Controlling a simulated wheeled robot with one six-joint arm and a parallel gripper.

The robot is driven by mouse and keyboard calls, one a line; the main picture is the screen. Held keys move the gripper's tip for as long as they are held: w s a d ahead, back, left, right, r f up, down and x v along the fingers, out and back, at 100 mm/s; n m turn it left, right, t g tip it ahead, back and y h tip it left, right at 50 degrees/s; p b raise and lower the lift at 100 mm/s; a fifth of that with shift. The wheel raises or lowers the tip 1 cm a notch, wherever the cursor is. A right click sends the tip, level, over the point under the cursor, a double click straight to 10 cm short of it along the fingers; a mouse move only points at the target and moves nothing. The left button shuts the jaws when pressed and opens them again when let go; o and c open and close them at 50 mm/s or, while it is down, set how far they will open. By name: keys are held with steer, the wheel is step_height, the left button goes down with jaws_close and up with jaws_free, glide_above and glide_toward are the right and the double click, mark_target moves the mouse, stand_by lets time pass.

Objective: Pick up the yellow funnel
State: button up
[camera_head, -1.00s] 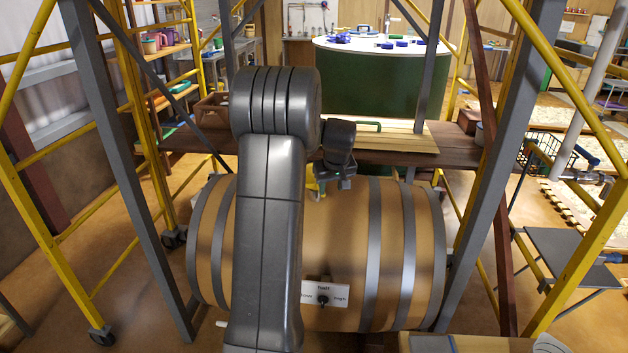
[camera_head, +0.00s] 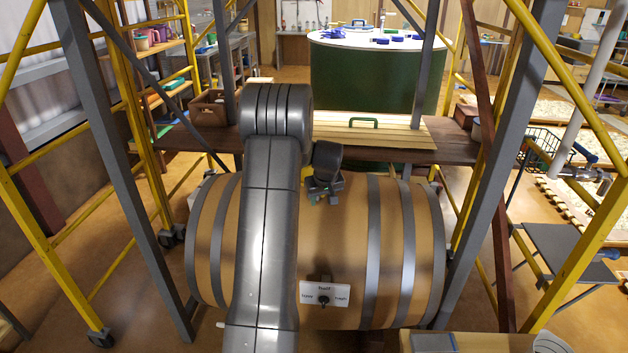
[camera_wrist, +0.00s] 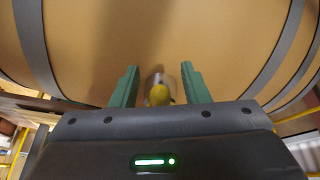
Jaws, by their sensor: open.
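My gripper (camera_head: 326,198) is just above the top of a big wooden barrel (camera_head: 335,245). In the wrist view my gripper (camera_wrist: 160,74) shows two green fingers spread apart, pointing at the barrel's curved surface. A small rounded yellow thing, which looks like the yellow funnel (camera_wrist: 159,95), shows in the space between the fingers, close to the palm edge. Its lower part is hidden by the palm. The fingers are not closed on it. In the head view my arm and gripper hide the funnel.
Grey bands circle the barrel, and a white label plate (camera_head: 324,292) with a dark knob is on its front. Yellow and grey scaffold posts stand on both sides.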

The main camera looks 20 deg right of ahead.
jaws_close()
steer(key=shift+r, duration=0.15)
